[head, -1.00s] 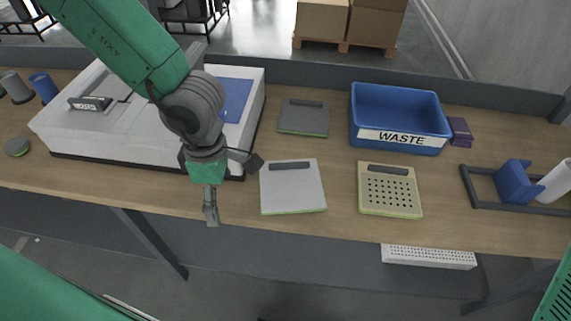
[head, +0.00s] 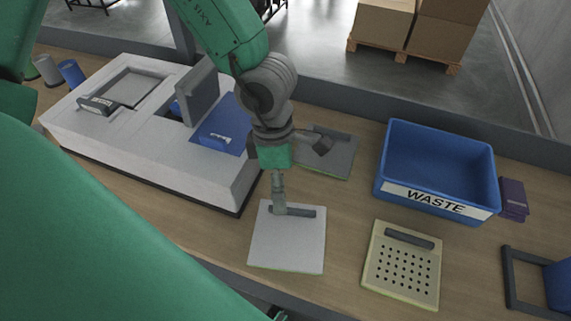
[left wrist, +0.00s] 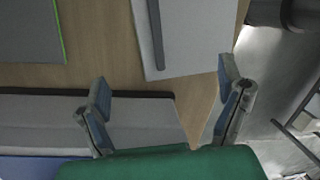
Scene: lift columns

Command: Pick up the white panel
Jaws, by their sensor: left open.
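The white panel (head: 288,250) lies flat on the wooden table, with a dark grey bar handle (head: 302,211) near its far edge. My left gripper (head: 279,208) points down at the handle's left end in the head view. In the left wrist view my left gripper (left wrist: 165,78) has its fingers spread wide with nothing between them. There the white panel (left wrist: 195,35) and its handle (left wrist: 157,35) lie ahead of the fingertips, apart from them. The exact height above the handle is hard to tell. My right gripper is not in view.
A grey panel (head: 338,160) lies behind, partly hidden by my left arm. A perforated cream panel (head: 402,275) lies to the right. A blue WASTE bin (head: 435,205) stands behind it. A large white machine (head: 160,155) stands on the left. Bare table separates the white and cream panels.

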